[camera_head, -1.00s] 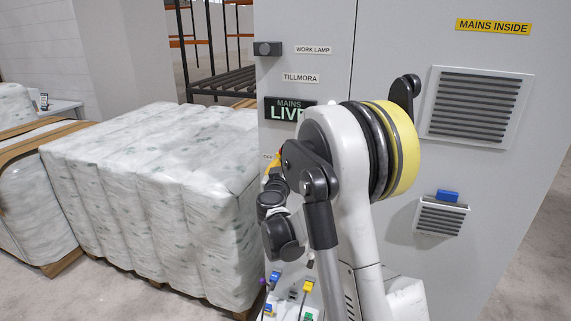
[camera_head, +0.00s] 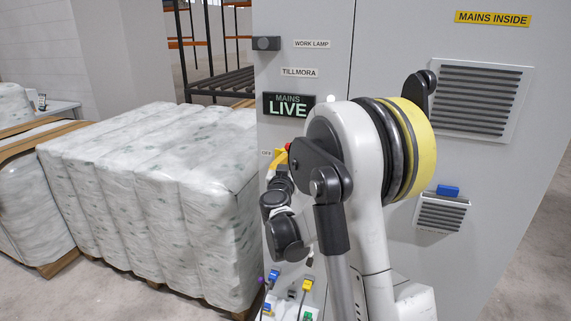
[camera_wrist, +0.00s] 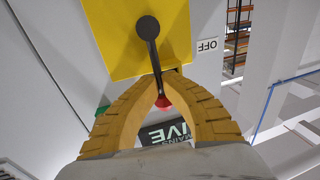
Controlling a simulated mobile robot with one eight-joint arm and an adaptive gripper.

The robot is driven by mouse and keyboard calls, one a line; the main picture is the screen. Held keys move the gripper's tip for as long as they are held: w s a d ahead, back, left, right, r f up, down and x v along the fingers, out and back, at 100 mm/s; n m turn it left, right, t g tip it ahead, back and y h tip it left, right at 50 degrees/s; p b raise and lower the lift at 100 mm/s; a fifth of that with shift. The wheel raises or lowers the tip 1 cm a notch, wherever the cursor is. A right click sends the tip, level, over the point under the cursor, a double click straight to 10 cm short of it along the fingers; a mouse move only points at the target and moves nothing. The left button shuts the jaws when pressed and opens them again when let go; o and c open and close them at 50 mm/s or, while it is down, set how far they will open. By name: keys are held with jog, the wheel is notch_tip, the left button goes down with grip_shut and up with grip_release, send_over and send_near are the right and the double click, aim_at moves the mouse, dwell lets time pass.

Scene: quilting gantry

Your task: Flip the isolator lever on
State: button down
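The isolator lever (camera_wrist: 153,52) is a dark bar on a yellow plate (camera_wrist: 115,42), with a red knob (camera_wrist: 163,102) at its free end. In the wrist view it points down the picture, toward the MAINS LIVE sign (camera_wrist: 170,132), which appears upside down. An OFF label (camera_wrist: 207,46) is beside the plate. My gripper (camera_wrist: 165,76) has its yellow fingertips brought together around the shaft, the knob lying between the fingers. In the head view the red knob (camera_head: 288,147) shows by my gripper (camera_head: 280,159); my arm hides most of the plate. The MAINS LIVE sign (camera_head: 289,105) reads brightly.
The grey cabinet (camera_head: 395,40) carries vents (camera_head: 483,98) and a blue block (camera_head: 448,191). Wrapped bales (camera_head: 150,190) stand close on its left. A small panel with coloured plugs (camera_head: 306,287) is below my arm. Bare floor shows at the right.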

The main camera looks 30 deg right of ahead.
jog(key=shift+s+d, duration=0.1)
jog(key=c, duration=1.5)
grip_release()
jog(key=shift+d, duration=0.1)
jog(key=shift+c, duration=0.2)
jog(key=v, duration=1.2)
